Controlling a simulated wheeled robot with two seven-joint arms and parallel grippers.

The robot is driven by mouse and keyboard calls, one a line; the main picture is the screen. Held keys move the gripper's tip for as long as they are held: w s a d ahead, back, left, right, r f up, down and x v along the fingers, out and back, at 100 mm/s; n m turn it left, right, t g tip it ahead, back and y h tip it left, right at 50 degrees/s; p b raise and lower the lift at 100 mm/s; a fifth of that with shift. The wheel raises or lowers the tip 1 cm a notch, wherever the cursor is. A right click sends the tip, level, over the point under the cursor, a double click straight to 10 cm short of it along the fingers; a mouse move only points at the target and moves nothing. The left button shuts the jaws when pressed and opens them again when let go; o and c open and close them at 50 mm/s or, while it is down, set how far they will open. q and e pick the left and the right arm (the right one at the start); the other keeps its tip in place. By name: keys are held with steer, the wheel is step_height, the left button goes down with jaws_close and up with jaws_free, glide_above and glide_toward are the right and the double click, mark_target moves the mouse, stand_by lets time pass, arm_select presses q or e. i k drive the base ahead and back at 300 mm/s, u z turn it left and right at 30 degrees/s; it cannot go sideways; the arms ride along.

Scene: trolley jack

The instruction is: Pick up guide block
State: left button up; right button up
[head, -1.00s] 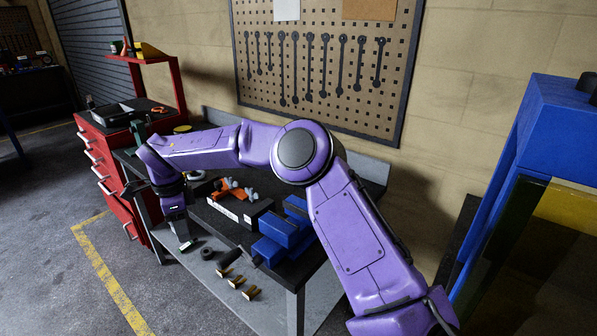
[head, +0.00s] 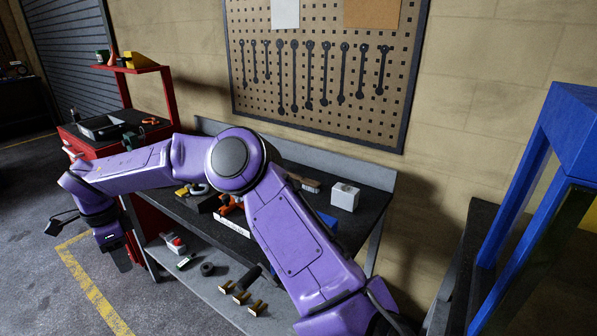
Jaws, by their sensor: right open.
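A white block (head: 344,196) stands on the dark bench top (head: 366,214) near its back right. It may be the guide block; I cannot tell for sure. My right arm comes in from the lower right and crosses in front of the bench. My right gripper (head: 121,260) points down at the left, over the floor beyond the bench's left end. It is open with nothing seen in it, well apart from the white block. My arm hides much of the bench top. My left gripper is out of view.
Orange parts (head: 228,206) and a blue piece (head: 328,220) show partly behind my arm. Several brass-coloured pieces (head: 240,298) lie on the lower shelf (head: 205,292). A red cabinet (head: 150,212) is at the left, a blue frame (head: 535,190) at the right.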

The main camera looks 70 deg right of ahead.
mark_target(345, 195)
steer(key=z, duration=0.45)
steer(key=i, duration=0.95)
steer(key=z, duration=1.35)
steer(key=i, duration=0.6)
steer(key=z, duration=0.7)
